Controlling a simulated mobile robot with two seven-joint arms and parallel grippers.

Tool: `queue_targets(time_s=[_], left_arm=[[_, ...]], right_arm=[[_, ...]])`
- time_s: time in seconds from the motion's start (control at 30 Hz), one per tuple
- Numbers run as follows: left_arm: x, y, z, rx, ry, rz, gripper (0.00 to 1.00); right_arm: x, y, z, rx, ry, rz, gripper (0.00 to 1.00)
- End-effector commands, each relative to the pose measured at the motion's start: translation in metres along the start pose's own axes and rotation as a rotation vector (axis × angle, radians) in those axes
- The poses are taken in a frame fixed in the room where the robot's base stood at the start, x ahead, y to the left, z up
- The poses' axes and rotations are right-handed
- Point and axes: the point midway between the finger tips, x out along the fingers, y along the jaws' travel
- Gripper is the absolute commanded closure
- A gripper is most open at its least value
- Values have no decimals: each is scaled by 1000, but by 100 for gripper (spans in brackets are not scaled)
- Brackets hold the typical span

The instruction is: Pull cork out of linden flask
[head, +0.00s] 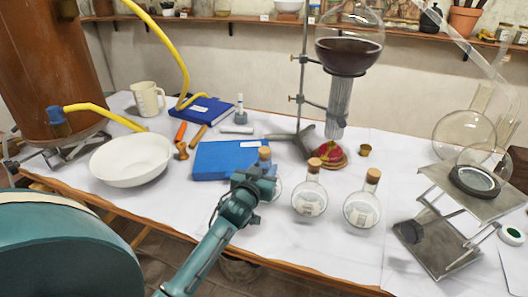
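Three round glass flasks with corks and pale labels stand in a row at the table's front; the label text is too small to read, so I cannot tell which is linden. The left flask (276,189) is largely hidden behind my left gripper (263,174); its cork (264,153) shows just above the gripper. The middle flask (309,200) and its cork (314,164) are in clear view. The right flask (362,210) has a cork (373,175) in its neck. My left gripper is at the left flask's neck; its fingers are unclear and contact cannot be told. My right gripper is out of view.
A blue book (222,160) lies left of the flasks. A white bowl (131,160) is farther left. A stand (301,95) with glassware rises behind the flasks. A metal lab jack (440,243) stands to the right. White table (330,255) is clear in front.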

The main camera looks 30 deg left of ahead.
Motion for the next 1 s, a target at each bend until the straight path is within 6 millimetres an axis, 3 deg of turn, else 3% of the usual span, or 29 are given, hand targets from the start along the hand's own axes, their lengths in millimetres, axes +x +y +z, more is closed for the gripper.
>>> queue_targets(time_s=[0.23, 0.57, 1.0], left_arm=[[0, 0, 1, 0, -2, -1, 43], [-8, 0, 3, 0, -6, 0, 43], [-98, 0, 2, -1, -5, -1, 43]], right_arm=[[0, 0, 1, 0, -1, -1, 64], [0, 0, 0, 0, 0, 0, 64], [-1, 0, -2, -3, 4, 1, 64]])
